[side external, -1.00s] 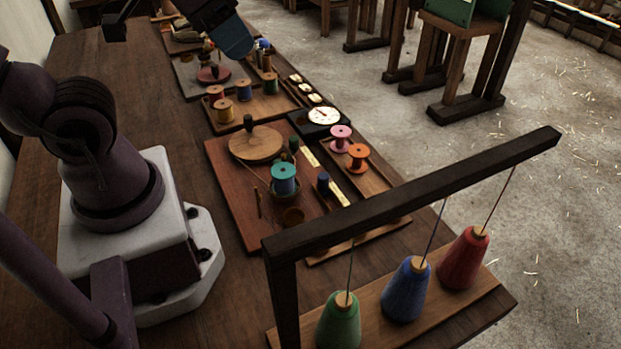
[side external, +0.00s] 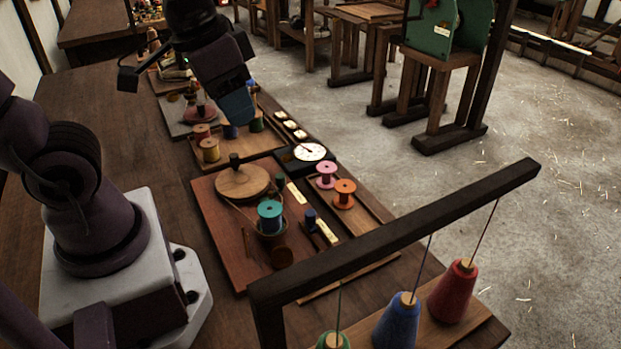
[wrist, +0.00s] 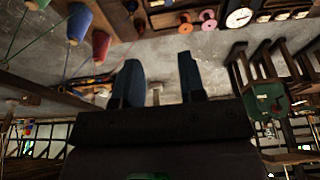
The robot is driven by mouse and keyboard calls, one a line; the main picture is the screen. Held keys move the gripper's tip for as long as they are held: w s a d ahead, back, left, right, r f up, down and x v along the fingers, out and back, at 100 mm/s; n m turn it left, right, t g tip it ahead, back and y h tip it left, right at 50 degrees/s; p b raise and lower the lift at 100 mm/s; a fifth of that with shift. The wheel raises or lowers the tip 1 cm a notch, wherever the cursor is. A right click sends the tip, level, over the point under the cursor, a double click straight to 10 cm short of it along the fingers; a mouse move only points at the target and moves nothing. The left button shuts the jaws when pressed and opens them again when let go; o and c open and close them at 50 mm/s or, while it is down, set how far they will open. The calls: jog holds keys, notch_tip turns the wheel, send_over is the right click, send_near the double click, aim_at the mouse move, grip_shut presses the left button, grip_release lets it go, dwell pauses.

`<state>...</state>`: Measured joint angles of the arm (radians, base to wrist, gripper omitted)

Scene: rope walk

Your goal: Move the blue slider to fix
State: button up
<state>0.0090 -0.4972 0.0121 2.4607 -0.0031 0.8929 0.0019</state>
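The blue slider (side external: 311,217) is a small dark blue knob on the reddish-brown board (side external: 225,225), beside a pale yellow strip (side external: 327,233). Any writing on the strips is too small to read. My gripper (side external: 238,108) is up and back from the slider, above the far spool trays, apart from it. In the wrist view my gripper (wrist: 157,82) has its two blue fingers spread with nothing between them. I cannot make out the blue slider in the wrist view.
Beside the slider are a teal spool (side external: 270,214), a wooden disc (side external: 243,183), pink (side external: 326,174) and orange (side external: 345,193) spools and a white dial (side external: 310,152). A dark beam (side external: 400,235) with thread cones below crosses the near side. Bare tabletop lies left.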

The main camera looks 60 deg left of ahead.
aim_at(311, 213)
jog(key=w+a+f+m+g, duration=0.1)
jog(key=w+f+m+g, duration=0.2)
jog(key=w+f, duration=1.1)
jog(key=shift+s+a+f, duration=0.1)
jog(key=shift+s+f, duration=0.2)
jog(key=shift+f, duration=1.85)
jog(key=shift+s+f, duration=0.3)
jog(key=shift+f, duration=1.9)
jog(key=shift+s+a+f, duration=0.1)
jog(key=shift+s+f, duration=0.2)
jog(key=shift+f, duration=1.85)
jog(key=shift+d, duration=0.15)
jog(key=shift+d, duration=2.05)
jog(key=shift+a, duration=0.2)
notch_tip(311, 213, up, 7)
